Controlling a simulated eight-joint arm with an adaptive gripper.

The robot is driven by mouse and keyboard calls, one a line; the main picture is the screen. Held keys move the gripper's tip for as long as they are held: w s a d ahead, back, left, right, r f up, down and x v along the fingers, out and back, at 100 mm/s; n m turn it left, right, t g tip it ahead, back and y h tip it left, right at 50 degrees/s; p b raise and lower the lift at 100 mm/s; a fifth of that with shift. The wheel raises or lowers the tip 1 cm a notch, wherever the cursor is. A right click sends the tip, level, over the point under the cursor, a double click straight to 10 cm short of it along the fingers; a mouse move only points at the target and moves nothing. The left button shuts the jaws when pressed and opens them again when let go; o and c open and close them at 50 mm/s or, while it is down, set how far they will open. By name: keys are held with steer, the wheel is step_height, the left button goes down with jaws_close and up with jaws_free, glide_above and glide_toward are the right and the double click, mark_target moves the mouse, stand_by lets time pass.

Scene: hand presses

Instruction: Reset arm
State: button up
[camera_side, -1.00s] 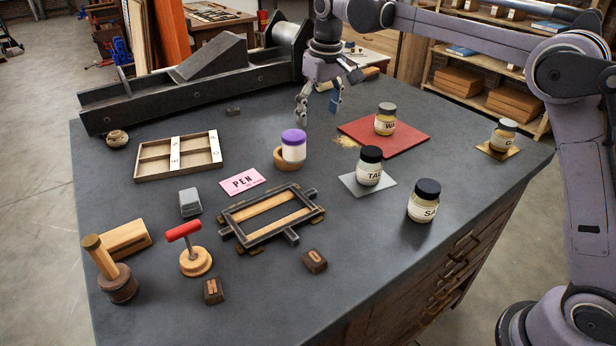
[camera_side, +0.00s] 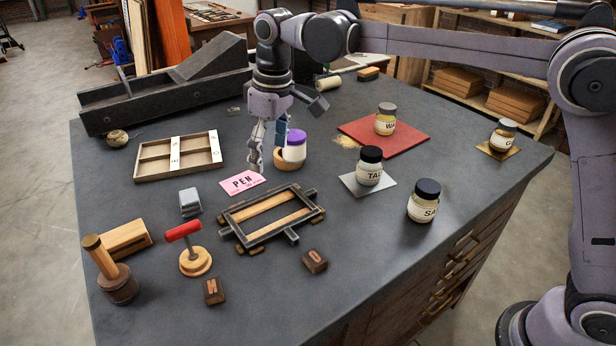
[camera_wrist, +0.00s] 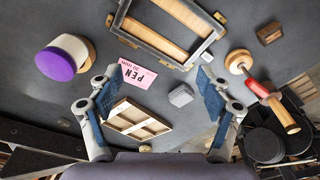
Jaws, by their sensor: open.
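My gripper (camera_side: 267,160) is open and empty. In the side view it hangs fingers down over the table (camera_side: 400,262), just left of the purple-lidded jar (camera_side: 294,148) and behind the pink PEN card (camera_side: 242,183). The purple-lidded jar (camera_wrist: 66,56) is at the left there. My gripper partly covers the wooden ring under the jar in the side view.
A dark frame (camera_side: 238,222) with wooden slats lies in front. Left are a divided tray (camera_side: 150,160), a red-handled press (camera_side: 195,258) and a wooden-handled stamp (camera_side: 118,283). Labelled jars (camera_side: 369,168) stand right, one on a red mat (camera_side: 405,145). The front right of the table is clear.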

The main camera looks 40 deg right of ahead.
mark_target(294, 147)
steer(key=s+a+f+n, duration=0.1)
steer(key=s+a+n, duration=0.4)
steer(key=s+a, duration=0.5)
steer(key=a, duration=0.2)
steer(key=shift+a+f, duration=0.2)
steer(key=shift+a, duration=0.2)
steer(key=w+d+r+m, duration=0.1)
steer(key=w+d+m, duration=0.4)
steer(key=w+d, duration=0.6)
steer(key=d, duration=0.3)
steer(key=shift+d+r+m, duration=0.25)
steer(key=shift+r+m, duration=0.05)
steer(key=shift+s+a, duration=0.1)
